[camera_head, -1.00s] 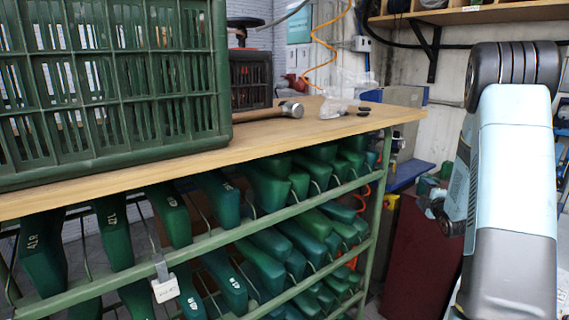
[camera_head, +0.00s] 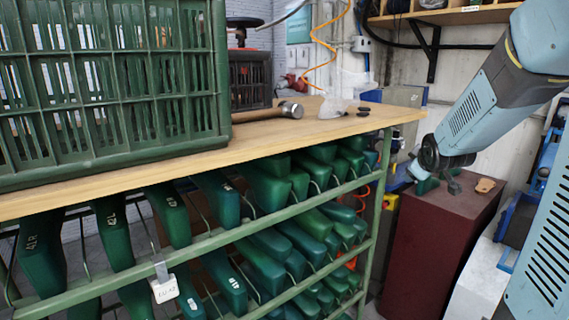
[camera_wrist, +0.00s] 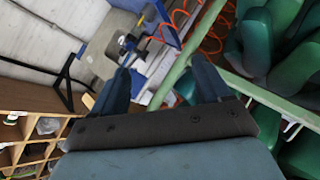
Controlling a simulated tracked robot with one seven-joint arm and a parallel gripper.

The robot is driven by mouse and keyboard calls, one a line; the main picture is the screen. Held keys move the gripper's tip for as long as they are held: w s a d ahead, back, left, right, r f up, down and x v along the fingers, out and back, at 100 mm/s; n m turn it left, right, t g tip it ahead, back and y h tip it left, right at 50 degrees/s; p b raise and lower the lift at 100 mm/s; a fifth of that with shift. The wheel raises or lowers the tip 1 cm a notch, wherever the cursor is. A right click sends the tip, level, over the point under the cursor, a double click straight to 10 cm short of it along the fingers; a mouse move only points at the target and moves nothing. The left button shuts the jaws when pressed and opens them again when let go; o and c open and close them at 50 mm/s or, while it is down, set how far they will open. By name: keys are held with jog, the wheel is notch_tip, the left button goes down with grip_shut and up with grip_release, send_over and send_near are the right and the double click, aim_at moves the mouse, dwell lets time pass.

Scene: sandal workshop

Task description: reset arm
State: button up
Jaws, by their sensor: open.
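My arm reaches in from the right in the head view. My gripper (camera_head: 439,184) is at its lower end, near the top of a dark red cabinet. The picture does not settle whether it touches the cabinet. In the wrist view, my gripper (camera_wrist: 162,78) shows two blue-grey fingers spread apart, with nothing between them. Beyond the fingers are the green rack frame, orange hose and a blue-and-grey machine.
A green crate (camera_head: 120,162) and a hammer (camera_head: 290,110) rest on the wooden bench top (camera_head: 255,140). Green shoe lasts (camera_head: 222,194) fill the rack below. The dark red cabinet (camera_head: 425,245) stands right of the rack, a small tan piece (camera_head: 486,185) on it.

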jog(key=s+a+r+m+g+y, duration=0.1)
jog(key=s+a+m+g, duration=0.2)
jog(key=s, duration=1.2)
jog(key=s+a+r+m+g+y, duration=0.1)
jog(key=s+a+m+g, duration=0.2)
jog(key=s+a, duration=0.7)
jog(key=s+m, duration=0.1)
jog(key=s, duration=0.4)
jog(key=shift+a+r, duration=0.2)
